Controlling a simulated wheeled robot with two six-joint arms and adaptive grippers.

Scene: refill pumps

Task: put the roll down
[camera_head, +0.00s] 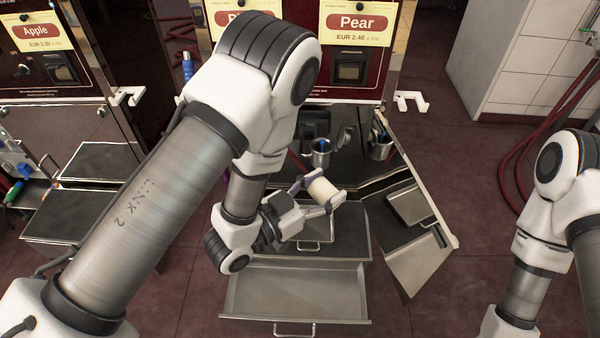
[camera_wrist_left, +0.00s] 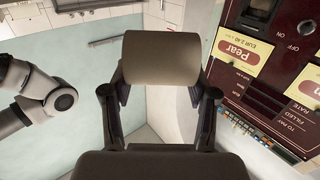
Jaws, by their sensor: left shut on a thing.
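My left gripper (camera_head: 318,193) is shut on a cream-coloured roll (camera_head: 323,188), with a finger at each end of it. In the head view it holds the roll in front of the middle machine, over the pulled-out drawers. In the left wrist view the roll (camera_wrist_left: 162,58) lies crosswise between the fingertips and looks brown in shadow; the left gripper (camera_wrist_left: 160,95) also shows there. I cannot tell its height above the surface below. My right arm shows at the right of the head view, but its gripper is out of view.
An open drawer (camera_head: 295,290) juts out at the bottom, seemingly empty. An open door (camera_head: 420,270) with a tray (camera_head: 410,206) stands to the right. Metal cups (camera_head: 321,158) stand behind the roll. White hooks (camera_head: 411,102) stick out from the machine. Red hoses (camera_head: 520,150) hang at right.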

